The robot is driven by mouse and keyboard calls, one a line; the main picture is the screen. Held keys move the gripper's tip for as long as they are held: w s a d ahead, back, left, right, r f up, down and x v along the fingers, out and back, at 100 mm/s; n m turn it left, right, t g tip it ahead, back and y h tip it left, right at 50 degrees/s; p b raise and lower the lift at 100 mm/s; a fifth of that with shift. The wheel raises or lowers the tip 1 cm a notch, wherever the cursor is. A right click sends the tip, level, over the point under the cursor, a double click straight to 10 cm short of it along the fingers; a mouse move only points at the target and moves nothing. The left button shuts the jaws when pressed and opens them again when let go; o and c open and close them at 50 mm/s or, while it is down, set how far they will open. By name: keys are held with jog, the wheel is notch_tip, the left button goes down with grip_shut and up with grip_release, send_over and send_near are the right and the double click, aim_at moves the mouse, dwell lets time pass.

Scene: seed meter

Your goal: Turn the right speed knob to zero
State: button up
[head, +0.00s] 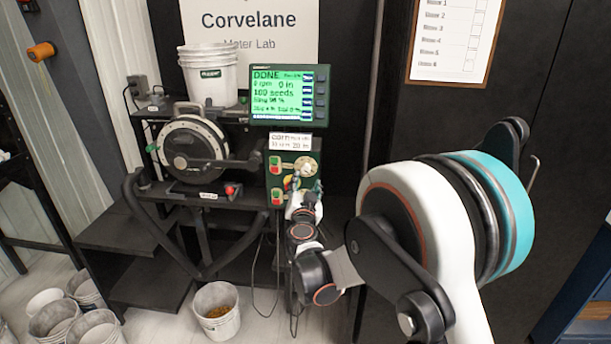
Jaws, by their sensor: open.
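A dark green control box (287,160) stands to the right of the seed meter stand. A pale round knob (305,167) sits on its right side; it looks like the speed knob. Its pointer and scale are too small to read. My gripper (303,189) is open, just below the pale knob and close to the panel. It covers the lower right part of the box, so any control behind it is hidden. I cannot tell whether the fingers touch anything.
Green and red buttons (275,166) line the box's left side. A monitor (290,95) above reads DONE, 0 rpm, 100 seeds. The round meter (190,152) and a stack of white buckets (208,75) are left. A bucket with seed (216,310) stands on the floor below.

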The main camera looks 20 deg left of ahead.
aim_at(306, 171)
jog(key=b+x, duration=0.2)
jog(key=x, duration=0.6)
jog(key=shift+w, duration=0.35)
jog(key=shift+c, duration=0.6)
jog(key=c, duration=1)
